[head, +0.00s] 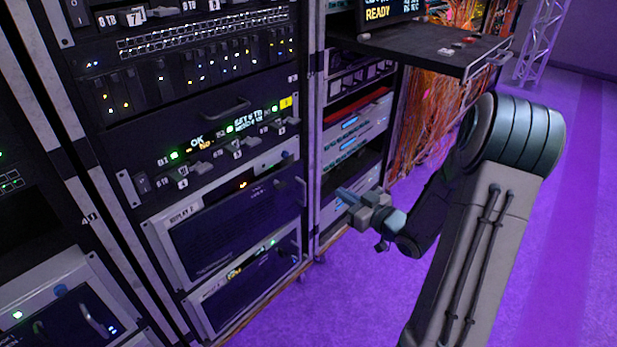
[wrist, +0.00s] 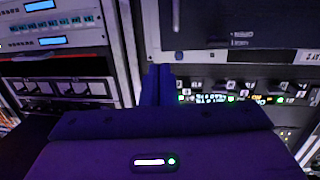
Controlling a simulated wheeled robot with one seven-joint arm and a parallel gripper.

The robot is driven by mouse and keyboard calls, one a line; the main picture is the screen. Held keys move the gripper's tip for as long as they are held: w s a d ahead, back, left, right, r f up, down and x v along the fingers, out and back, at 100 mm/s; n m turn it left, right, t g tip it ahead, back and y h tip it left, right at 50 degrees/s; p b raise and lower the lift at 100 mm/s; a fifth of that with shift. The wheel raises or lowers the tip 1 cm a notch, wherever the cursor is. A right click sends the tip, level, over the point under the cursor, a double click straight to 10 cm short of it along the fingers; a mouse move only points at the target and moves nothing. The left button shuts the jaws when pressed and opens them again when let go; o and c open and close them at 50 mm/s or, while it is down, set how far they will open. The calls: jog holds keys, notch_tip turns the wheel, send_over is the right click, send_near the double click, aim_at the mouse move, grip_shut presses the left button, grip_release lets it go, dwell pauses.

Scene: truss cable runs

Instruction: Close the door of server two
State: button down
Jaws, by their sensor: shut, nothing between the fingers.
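The unit labelled REPLAY 2 (head: 185,212) sits low in the middle rack in the head view. Its dark door (head: 235,230) has a small handle near its right end and looks close to its frame; I cannot tell whether it is fully closed. My gripper (head: 345,195) is shut and empty, to the right of this door and in front of the neighbouring rack. A gap shows between it and the door. In the wrist view the closed blue fingers (wrist: 158,85) point at the racks, and a dark panel (wrist: 200,22) fills the top right; I cannot tell if it is the same door.
A similar unit (head: 250,283) with a green light sits directly below. The purple floor (head: 350,300) in front is clear.

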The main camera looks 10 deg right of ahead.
jog(key=b, duration=0.3)
send_near(302, 166)
jog(key=shift+t+y, duration=0.3)
jog(key=x, duration=0.4)
jog(key=f+x, duration=0.1)
jog(key=x, duration=0.2)
jog(key=shift+s, duration=0.1)
jog(key=shift+r, duration=0.1)
